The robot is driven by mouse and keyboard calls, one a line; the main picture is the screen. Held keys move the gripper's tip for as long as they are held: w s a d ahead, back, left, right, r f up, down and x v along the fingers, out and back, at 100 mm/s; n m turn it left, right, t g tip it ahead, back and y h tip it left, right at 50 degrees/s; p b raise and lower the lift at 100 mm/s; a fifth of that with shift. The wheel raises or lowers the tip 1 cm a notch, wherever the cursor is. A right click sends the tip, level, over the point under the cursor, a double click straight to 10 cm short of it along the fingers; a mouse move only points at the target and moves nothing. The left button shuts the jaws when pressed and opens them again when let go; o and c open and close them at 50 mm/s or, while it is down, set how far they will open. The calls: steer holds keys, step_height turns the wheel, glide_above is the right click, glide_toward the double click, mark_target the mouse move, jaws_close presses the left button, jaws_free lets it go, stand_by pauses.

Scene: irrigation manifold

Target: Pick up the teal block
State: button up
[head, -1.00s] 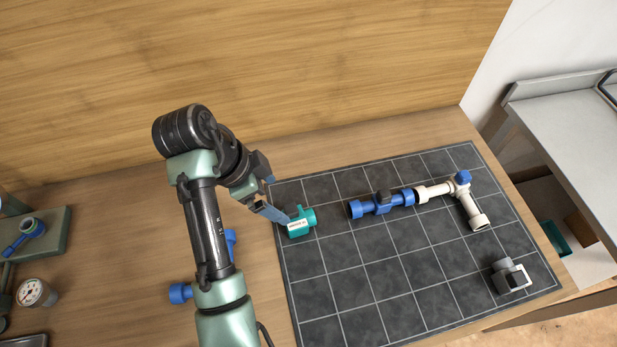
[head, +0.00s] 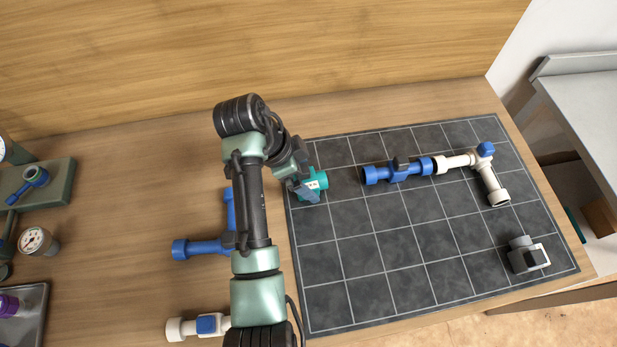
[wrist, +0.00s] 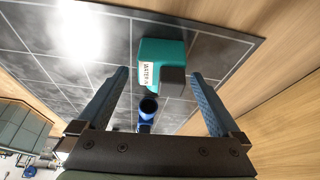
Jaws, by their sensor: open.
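The teal block (head: 321,179), with a white label and a short stub, stands near the left edge of the dark gridded mat (head: 345,270). In the head view my gripper (head: 307,188) is right at the block and hides its left part. In the wrist view my gripper (wrist: 160,73) is open, with two blue fingers apart. The teal block (wrist: 165,55) shows at and beyond the fingertips, its dark grey part between them. I cannot tell how far the fingers reach around it, and no grip on it shows.
A blue valve piece (head: 398,171) joined to a white elbow pipe (head: 485,170) lies right of the block. A grey clamp-like part (head: 527,255) sits at the mat's right. Blue pipe (head: 200,247) and white pipe (head: 195,327) lie left of the mat. A gauge (head: 37,241) stands far left.

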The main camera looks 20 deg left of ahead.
steer(key=shift+x, duration=1.1)
steer(key=shift+r, duration=0.1)
jaws_close()
